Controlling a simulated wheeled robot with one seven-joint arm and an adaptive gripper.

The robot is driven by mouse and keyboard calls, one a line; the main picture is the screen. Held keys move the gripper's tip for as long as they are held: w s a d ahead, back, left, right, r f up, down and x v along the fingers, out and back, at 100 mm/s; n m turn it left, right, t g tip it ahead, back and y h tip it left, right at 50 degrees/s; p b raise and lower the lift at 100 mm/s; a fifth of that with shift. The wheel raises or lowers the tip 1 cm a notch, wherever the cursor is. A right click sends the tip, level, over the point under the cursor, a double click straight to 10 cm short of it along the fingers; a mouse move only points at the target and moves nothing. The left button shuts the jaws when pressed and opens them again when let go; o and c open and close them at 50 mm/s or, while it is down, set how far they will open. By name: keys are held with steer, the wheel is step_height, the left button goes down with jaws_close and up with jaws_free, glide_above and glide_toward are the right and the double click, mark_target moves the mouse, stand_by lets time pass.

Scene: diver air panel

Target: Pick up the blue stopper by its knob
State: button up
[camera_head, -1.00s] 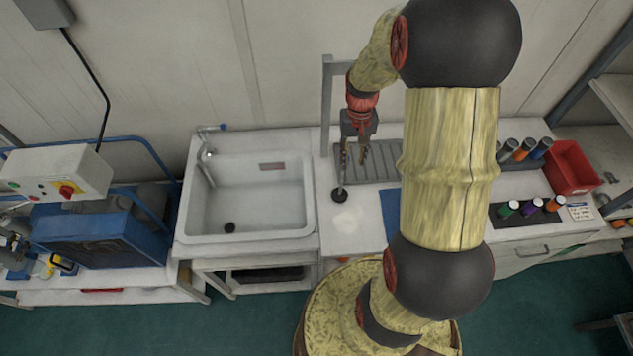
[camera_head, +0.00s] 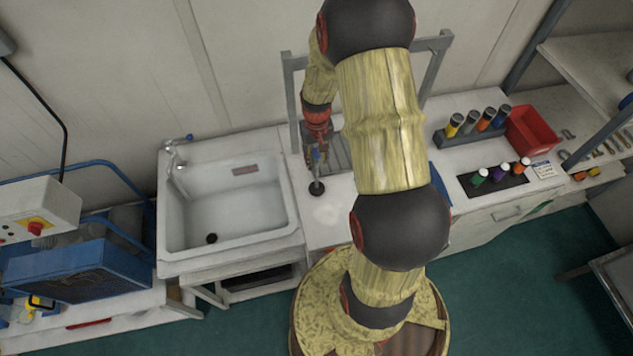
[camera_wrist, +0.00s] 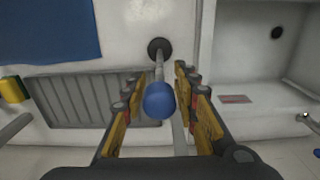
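The blue stopper shows in the wrist view as a round blue knob (camera_wrist: 158,101) on a thin grey stem that runs to a black disc (camera_wrist: 159,48) on the white counter. In the head view the black disc (camera_head: 316,188) stands on the counter just right of the sink; the knob is hard to make out there. My gripper (camera_head: 316,160) is above the disc, pointing down. In the wrist view my gripper (camera_wrist: 158,80) is open, with one finger on each side of the knob and a visible gap to both.
The sink (camera_head: 225,205) with its dark drain is to the left. A ribbed grey drainer (camera_wrist: 90,100) and a blue mat (camera_wrist: 45,28) lie close by. A bottle rack (camera_head: 470,132), a red bin (camera_head: 532,134) and a dark mat (camera_head: 493,182) with several coloured items are to the right.

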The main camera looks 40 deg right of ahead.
mark_target(317, 172)
step_height(317, 172, down, 3)
steer(key=shift+r, duration=0.1)
steer(key=c, duration=0.3)
jaws_close()
stand_by(0.9)
